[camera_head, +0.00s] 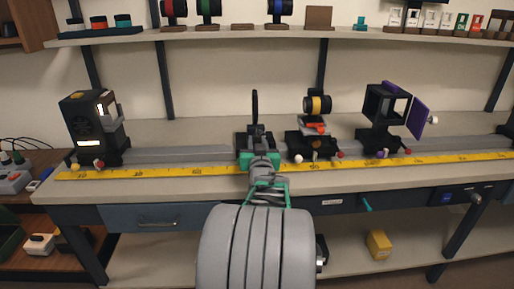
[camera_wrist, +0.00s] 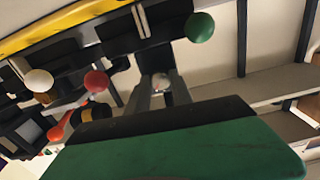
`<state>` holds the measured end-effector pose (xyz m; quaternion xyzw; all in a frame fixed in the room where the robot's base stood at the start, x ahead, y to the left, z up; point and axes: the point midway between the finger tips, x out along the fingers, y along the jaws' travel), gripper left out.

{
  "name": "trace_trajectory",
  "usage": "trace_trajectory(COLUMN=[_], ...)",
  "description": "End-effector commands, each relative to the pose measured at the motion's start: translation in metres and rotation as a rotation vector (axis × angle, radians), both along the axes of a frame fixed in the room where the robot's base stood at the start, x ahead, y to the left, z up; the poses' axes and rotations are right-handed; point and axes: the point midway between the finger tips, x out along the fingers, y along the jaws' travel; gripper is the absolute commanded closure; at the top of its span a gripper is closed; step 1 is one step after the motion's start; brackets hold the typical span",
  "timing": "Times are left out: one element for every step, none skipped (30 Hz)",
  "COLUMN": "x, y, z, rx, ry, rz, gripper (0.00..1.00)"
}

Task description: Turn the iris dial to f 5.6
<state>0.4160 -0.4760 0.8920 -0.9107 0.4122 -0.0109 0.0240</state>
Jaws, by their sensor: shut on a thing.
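The iris unit (camera_head: 254,106) is a thin black upright plate, seen nearly edge-on, on a dark carrier on the bench rail. My gripper (camera_head: 257,136) reaches it from the front. In the wrist view, the two grey fingers of my gripper (camera_wrist: 160,88) are closed around a small pale round part (camera_wrist: 159,82), which I take to be the iris dial. The fingers cover much of it. No f-number marks or pointer can be read in either view, so the dial's setting cannot be told.
A yellow scale (camera_head: 190,170) runs along the bench front. A black lamp housing (camera_head: 90,128) stands left. A yellow-banded lens (camera_head: 318,104) and a box with a purple plate (camera_head: 421,116) stand right. In the wrist view, green (camera_wrist: 200,27) and red (camera_wrist: 96,81) knobs are close to the fingers.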

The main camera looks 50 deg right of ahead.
Motion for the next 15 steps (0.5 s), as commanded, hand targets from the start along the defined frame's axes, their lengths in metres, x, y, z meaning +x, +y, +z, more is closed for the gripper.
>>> trace_trajectory(x=[0.0001,0.0002,0.0003,0.0003,0.0003,0.0003,0.0004,0.0004,0.0004,0.0005,0.0004,0.0004,0.0004,0.0004,0.0004], y=[0.0001,0.0002,0.0002,0.0002,0.0002,0.0003,0.0003,0.0003,0.0003,0.0004,0.0004,0.0004,0.0004,0.0004,0.0004], z=[-0.0018,-0.0015,-0.0012,-0.001,-0.0008,-0.0006,-0.0004,-0.0003,-0.0001,0.0,0.0001,0.0003,0.0004,0.0005,0.0006], rx=[0.018,0.03,0.047,0.058,0.068,0.081,0.089,0.097,0.105,0.112,0.117,0.123,0.127,0.129,0.133], ry=[-0.022,-0.037,-0.056,-0.069,-0.08,-0.094,-0.103,-0.112,-0.122,-0.129,-0.135,-0.141,-0.146,-0.149,-0.153], rz=[0.0,0.0,0.001,0.001,0.001,0.001,0.001,0.001,0.001,0.001,0.001,0.001,0.001,0.001,0.001], gripper=[1.0,1.0,1.0,1.0,1.0,1.0,1.0,1.0,1.0,1.0,1.0,1.0,1.0,1.0,1.0])
